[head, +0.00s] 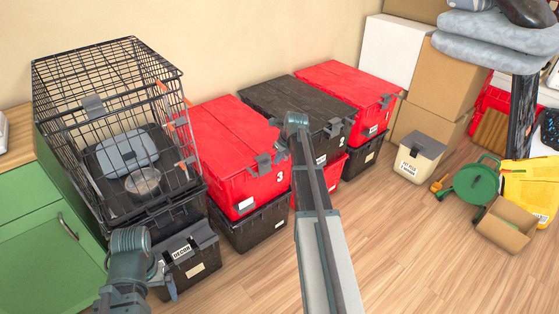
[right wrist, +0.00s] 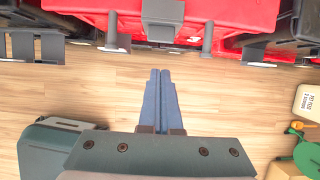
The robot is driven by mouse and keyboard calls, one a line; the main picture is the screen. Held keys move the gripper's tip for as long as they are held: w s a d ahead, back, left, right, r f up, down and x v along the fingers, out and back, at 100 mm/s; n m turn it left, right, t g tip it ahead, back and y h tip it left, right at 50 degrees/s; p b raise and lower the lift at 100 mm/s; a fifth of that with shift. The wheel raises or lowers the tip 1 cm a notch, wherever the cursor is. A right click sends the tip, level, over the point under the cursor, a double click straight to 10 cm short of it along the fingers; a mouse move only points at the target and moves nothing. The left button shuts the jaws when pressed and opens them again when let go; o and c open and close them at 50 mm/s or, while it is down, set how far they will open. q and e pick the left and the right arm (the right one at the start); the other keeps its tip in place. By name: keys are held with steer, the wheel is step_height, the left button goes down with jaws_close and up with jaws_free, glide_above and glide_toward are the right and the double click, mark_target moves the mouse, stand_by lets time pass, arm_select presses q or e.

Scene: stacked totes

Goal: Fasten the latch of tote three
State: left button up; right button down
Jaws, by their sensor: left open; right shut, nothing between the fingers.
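Tote three (head: 225,140) is a red lidded tote with a white 3 on its front, stacked on a black tote (head: 248,228). A dark grey latch (head: 262,164) sits at its front upper edge; I cannot tell if it is fastened. My left gripper (head: 163,274) is open and empty, low at the left beside the black DECON box. My right gripper (right wrist: 161,92) is shut and empty in the right wrist view, in front of a red tote (right wrist: 170,10) with dark latch parts (right wrist: 112,30). In the head view my right arm hides its fingers.
Black tote 2 (head: 290,98) and another red tote (head: 345,88) stand to the right in stacks. A wire crate (head: 105,100) and the DECON box (head: 190,262) are at the left. A cream box (head: 418,158) stands right of the stacks. The floor in front is mostly clear.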

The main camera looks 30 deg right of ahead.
steer(key=r+p, duration=0.1)
steer(key=w+r+p, duration=0.1)
steer(key=r, duration=0.1)
steer(key=r+p, duration=0.1)
steer(key=shift+w+r, duration=0.2)
steer(key=shift+w, duration=0.05)
steer(key=shift+a, duration=0.1)
steer(key=s+a+f+n+g, duration=0.1)
steer(key=s+a+n, duration=0.2)
steer(key=a+n, duration=0.45)
steer(key=s+a+n+g, duration=0.1)
steer(key=s+a+n, duration=0.3)
steer(key=a, duration=0.7)
steer(key=s+a+f+n+g, duration=0.1)
steer(key=s+a+n, duration=0.2)
steer(key=a+n, duration=0.5)
steer(key=s+a+n+g+h, duration=0.2)
steer(key=s+a+n, duration=1.4)
steer(key=s+n, duration=0.25)
step_height(320, 180, up, 17)
steer(key=w+p, duration=0.1)
steer(key=p, duration=1.5)
steer(key=shift+w+f+n, duration=0.15)
steer(key=shift+f+n, duration=0.05)
steer(key=shift+n, duration=0.2)
